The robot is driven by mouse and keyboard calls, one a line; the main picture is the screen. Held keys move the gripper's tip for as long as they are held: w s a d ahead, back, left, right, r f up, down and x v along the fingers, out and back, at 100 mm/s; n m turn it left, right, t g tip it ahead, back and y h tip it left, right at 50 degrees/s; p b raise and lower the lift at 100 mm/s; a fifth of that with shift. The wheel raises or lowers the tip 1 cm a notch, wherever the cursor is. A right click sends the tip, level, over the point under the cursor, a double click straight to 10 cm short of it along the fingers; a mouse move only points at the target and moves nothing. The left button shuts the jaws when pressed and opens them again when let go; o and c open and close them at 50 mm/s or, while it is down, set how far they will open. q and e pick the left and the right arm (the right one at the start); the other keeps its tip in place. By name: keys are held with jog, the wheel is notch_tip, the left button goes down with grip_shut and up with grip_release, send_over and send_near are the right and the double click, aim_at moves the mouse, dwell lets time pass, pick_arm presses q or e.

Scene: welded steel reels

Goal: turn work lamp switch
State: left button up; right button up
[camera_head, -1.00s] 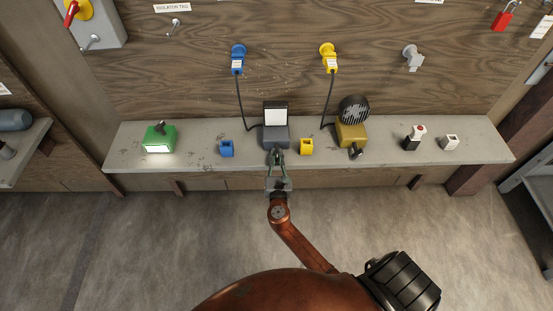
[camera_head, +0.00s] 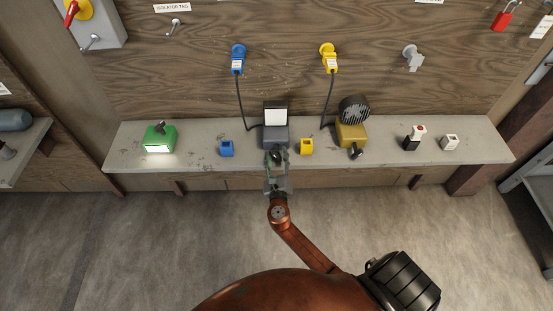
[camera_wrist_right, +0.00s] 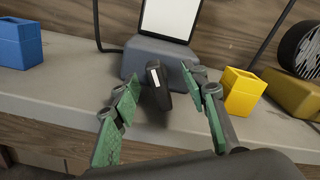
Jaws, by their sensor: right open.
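The work lamp (camera_head: 275,130) stands on the shelf, a grey base with a pale upright panel; it also shows in the right wrist view (camera_wrist_right: 150,57). Its switch, a black knob with a white mark (camera_wrist_right: 157,84), sits on the front of the base. My right gripper (camera_head: 277,160) is in front of the lamp. In the wrist view its green-padded fingers (camera_wrist_right: 163,100) are apart, one on each side of the knob, with visible gaps and nothing gripped. My left gripper is out of view.
A blue block (camera_head: 227,148) and a yellow block (camera_head: 306,147) flank the lamp on the shelf (camera_head: 190,160). A yellow fan unit (camera_head: 351,134) with a black knob stands to the right, a green lamp (camera_head: 160,138) to the left. Cables rise to blue (camera_head: 238,60) and yellow (camera_head: 329,60) plugs.

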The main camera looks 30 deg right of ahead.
aim_at(277, 158)
jog(key=shift+p+v, duration=0.5)
jog(key=shift+v, duration=0.85)
jog(key=shift+p+v, duration=0.6)
jog(key=shift+v, duration=1.55)
